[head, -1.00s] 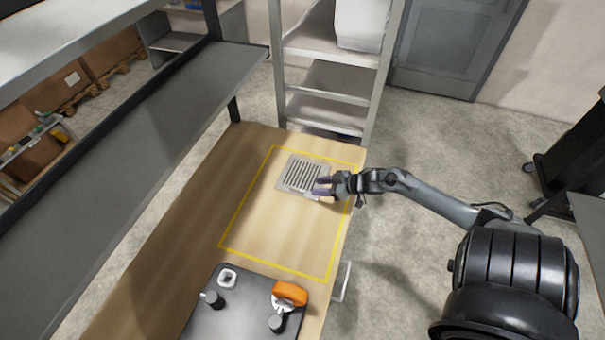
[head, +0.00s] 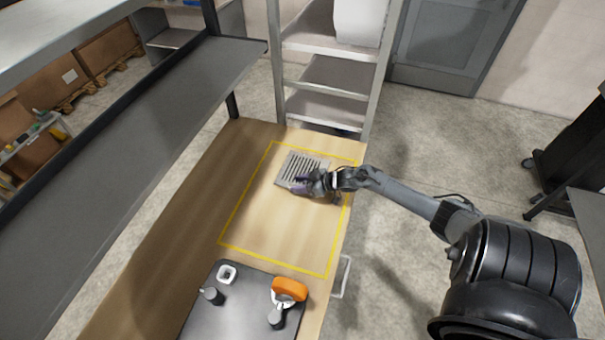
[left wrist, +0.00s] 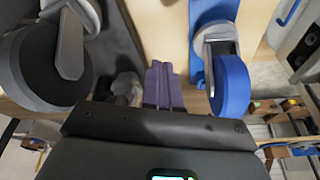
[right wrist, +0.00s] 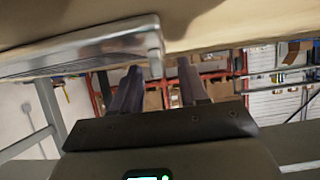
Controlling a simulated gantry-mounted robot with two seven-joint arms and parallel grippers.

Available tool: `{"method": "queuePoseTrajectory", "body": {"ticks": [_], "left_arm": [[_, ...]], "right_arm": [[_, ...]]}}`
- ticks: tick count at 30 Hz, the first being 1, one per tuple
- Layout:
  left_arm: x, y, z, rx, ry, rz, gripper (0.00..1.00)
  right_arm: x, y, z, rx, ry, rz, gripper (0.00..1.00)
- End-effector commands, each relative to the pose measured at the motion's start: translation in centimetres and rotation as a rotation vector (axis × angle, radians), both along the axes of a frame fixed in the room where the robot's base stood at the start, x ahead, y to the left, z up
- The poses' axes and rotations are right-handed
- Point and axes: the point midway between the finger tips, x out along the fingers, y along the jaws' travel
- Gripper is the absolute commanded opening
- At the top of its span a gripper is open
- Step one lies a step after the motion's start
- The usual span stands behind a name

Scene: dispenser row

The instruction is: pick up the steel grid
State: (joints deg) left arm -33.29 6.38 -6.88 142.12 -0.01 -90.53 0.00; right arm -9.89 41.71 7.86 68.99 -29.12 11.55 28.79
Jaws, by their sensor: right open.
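The steel grid (head: 291,164), a flat grey slotted plate, lies at the far end of the table inside the yellow outline. My right gripper (head: 300,186) is open over the grid's near edge and hides part of it. In the right wrist view, a grey metal edge (right wrist: 95,48), apparently the grid's, crosses above the open fingers (right wrist: 157,85); I cannot tell whether they touch it. My left gripper is outside the head view. In the left wrist view its purple fingers (left wrist: 163,85) are together, with nothing visible between them.
A dark tray (head: 205,323) at the near end holds an orange dispenser (head: 290,289) and small parts. A grey shelf (head: 130,140) overhangs the left side. In the left wrist view, a blue dispenser (left wrist: 230,85) stands right of the fingers. The outlined area's middle is clear.

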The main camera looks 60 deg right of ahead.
Motion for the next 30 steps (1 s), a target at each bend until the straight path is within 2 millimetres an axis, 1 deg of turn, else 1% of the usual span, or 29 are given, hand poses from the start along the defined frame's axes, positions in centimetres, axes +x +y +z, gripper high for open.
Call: {"method": "queuePoseTrajectory", "body": {"ticks": [8,15,16,17,30], "left_arm": [[0.02,0.11,-0.01,0.005,-0.001,-0.003,0.00],[0.02,0.30,-0.03,0.013,-0.001,-0.008,0.00],[0.01,0.31,-0.04,0.014,-0.001,-0.009,0.00],[0.01,0.32,-0.04,0.014,-0.001,-0.009,0.00],[0.04,0.21,0.02,0.009,-0.001,-0.005,0.00]], "right_arm": [[0.11,0.02,-0.11,0.000,0.001,0.000,0.44],[0.10,0.03,-0.09,0.000,0.001,0.000,0.07],[0.11,0.02,-0.09,0.000,0.001,0.000,0.02],[0.11,0.02,-0.09,0.000,0.001,0.000,0.00],[0.15,0.00,0.17,-0.001,-0.001,0.000,0.00]]}}
